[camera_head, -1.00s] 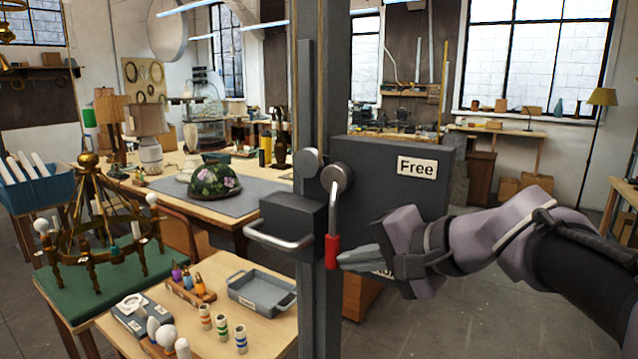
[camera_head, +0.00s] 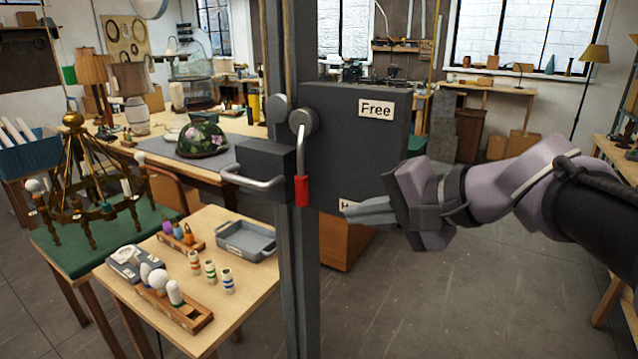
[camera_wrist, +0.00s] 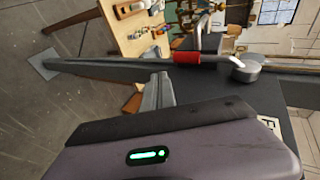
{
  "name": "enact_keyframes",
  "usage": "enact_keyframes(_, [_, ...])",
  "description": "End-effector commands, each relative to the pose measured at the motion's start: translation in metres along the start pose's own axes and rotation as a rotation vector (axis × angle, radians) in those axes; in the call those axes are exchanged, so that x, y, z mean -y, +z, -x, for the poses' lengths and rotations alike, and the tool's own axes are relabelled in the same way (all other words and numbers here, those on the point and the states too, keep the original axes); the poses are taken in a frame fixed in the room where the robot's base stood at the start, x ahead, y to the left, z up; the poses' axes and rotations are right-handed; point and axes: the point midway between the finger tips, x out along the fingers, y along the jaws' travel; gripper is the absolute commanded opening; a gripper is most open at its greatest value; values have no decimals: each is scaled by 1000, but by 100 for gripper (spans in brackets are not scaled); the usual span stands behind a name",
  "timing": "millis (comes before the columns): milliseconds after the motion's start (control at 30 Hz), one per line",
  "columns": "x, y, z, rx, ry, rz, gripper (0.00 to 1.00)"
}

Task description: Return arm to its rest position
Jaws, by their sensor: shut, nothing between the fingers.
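My gripper (camera_head: 345,210) is shut and empty in the head view. Its fingertips are to the right of the red lever handle (camera_head: 302,190), apart from it, and overlap the lower label on the dark box. The lever hangs down from a round pivot on the dark box (camera_head: 365,150), which carries a "Free" label (camera_head: 376,109) at the top. A second label lower down is mostly hidden by my fingers. In the wrist view, my shut fingers (camera_wrist: 160,90) are below the red handle (camera_wrist: 187,57) in the picture.
The dark post (camera_head: 305,270) with a bent metal handle (camera_head: 253,179) stands in front of me. A small table (camera_head: 235,290) with bulbs, spools and a grey tray is at lower left. A brass chandelier (camera_head: 90,185) is at far left. The floor at lower right is clear.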

Motion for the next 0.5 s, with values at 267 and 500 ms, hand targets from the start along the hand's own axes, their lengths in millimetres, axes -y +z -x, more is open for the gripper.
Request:
enact_keyframes(267, [-29,0,55,-3,1,-4,0])
enact_keyframes(500, [-76,70,43,64,206,71,0])
